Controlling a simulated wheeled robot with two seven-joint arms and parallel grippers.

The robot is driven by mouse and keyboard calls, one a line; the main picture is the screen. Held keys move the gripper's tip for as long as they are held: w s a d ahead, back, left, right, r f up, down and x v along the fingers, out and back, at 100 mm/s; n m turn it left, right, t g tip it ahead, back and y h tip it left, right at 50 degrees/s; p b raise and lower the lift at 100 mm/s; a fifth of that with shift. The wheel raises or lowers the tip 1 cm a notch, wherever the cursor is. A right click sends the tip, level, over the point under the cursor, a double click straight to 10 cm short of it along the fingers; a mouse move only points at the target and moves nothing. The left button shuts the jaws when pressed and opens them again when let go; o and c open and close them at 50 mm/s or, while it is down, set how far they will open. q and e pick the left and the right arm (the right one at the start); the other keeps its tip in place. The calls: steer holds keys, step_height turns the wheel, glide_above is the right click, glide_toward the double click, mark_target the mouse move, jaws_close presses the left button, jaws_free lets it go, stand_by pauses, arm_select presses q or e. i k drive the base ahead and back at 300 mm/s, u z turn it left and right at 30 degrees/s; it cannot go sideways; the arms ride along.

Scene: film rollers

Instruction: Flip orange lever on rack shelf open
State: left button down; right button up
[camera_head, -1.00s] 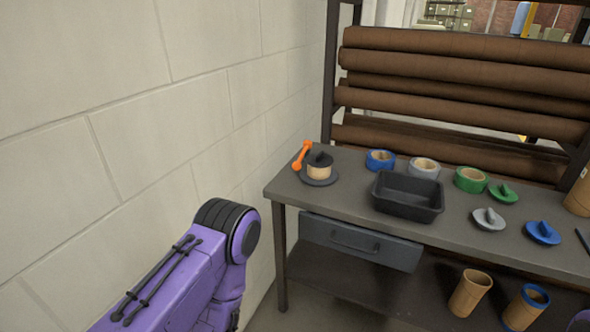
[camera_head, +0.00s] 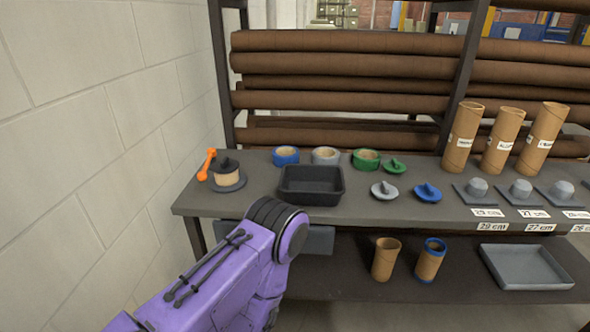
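The orange lever (camera_head: 206,165) stands tilted at the left end of the grey bench top. It is beside a round dark base (camera_head: 228,186) that carries a tan roll with a black knob on top. My purple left arm reaches in from the bottom, in front of the bench and below the lever. Its gripper is outside the picture. My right arm and gripper do not show.
A black tray (camera_head: 311,198) stands right of the lever, with blue, grey and green tape rolls behind it. Flat caps lie further right, then tall cardboard tubes (camera_head: 463,137). A wall (camera_head: 100,120) runs close along the left. Brown rolls fill the rack behind.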

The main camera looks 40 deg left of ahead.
mark_target(202, 176)
steer(key=z, duration=0.75)
steer(key=k, duration=0.65)
steer(key=u, duration=1.35)
steer(key=i, duration=0.4)
